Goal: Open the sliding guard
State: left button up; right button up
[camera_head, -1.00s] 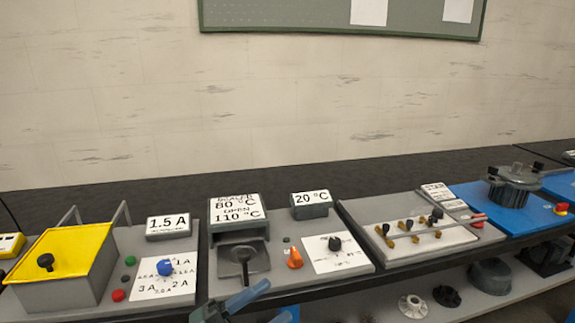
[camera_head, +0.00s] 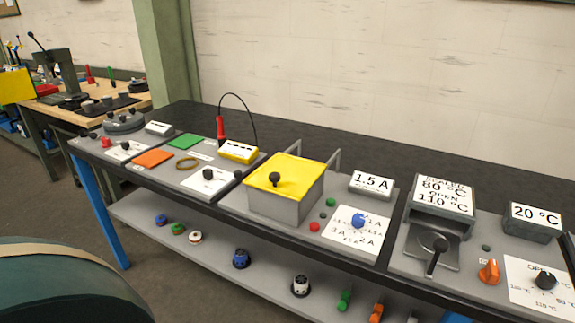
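A yellow cover (camera_head: 290,172) with a black knob (camera_head: 274,179) lies over a grey box (camera_head: 288,205) on the bench. It looks like the sliding guard, and it covers the top of the box. Two grey rails (camera_head: 334,160) stick up behind the box. A 1.5 A display (camera_head: 372,184) stands to its right. Neither of my grippers is in view.
A red and a green button and a blue dial (camera_head: 358,221) sit right of the box. A yellow meter (camera_head: 239,151) stands to its left. A grey lower shelf (camera_head: 215,248) holds small parts. A large dark green rounded shape (camera_head: 70,280) fills the lower left.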

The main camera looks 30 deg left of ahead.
aim_at(290, 177)
jog(key=u, duration=1.1)
